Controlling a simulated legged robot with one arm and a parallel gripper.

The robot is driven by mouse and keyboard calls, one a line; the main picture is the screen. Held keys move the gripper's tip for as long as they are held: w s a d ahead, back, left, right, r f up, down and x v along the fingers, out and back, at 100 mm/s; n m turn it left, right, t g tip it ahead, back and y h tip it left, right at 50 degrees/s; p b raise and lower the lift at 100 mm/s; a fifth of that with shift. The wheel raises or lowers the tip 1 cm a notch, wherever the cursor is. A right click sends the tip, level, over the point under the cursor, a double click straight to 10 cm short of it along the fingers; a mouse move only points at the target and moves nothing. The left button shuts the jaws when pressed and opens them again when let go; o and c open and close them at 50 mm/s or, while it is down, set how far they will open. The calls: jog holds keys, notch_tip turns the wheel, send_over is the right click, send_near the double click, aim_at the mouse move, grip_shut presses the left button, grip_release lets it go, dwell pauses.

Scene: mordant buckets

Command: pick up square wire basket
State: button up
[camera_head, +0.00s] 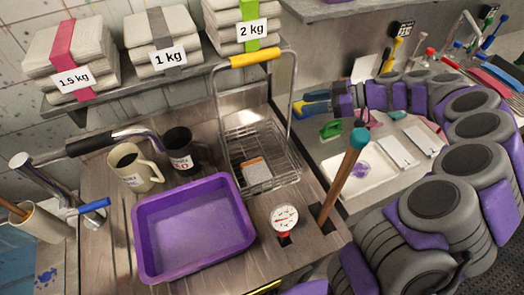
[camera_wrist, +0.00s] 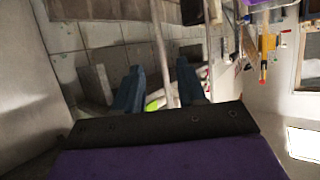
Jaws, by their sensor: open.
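The square wire basket (camera_head: 240,147) stands on the worktop behind the purple tray, with a small orange and white packet inside. Its tall wire handle arches up to a yellow grip (camera_head: 254,59). My gripper (camera_head: 303,102), with blue fingers, is just right of the handle's right side, well below the yellow grip. In the wrist view the fingers (camera_wrist: 158,82) are apart, and a thin pale upright bar (camera_wrist: 160,45), perhaps the handle wire, shows in the gap. I cannot tell whether the bar is between the fingers or beyond them. The basket body is not clear in the wrist view.
A purple tray (camera_head: 147,235) stands in front, with two mugs (camera_head: 133,167) behind it. Weight bundles (camera_head: 165,57) fill the shelf above.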

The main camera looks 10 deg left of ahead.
jog(key=b+x, duration=0.1)
jog(key=x, duration=0.4)
jog(key=shift+s+a+r, duration=0.1)
jog(key=shift+a+r, duration=0.05)
jog(key=shift+a, duration=0.8)
jog(key=c, duration=0.5)
grip_shut()
jog(key=shift+d, duration=0.45)
jog(key=shift+a, duration=0.3)
jog(key=shift+d, duration=0.1)
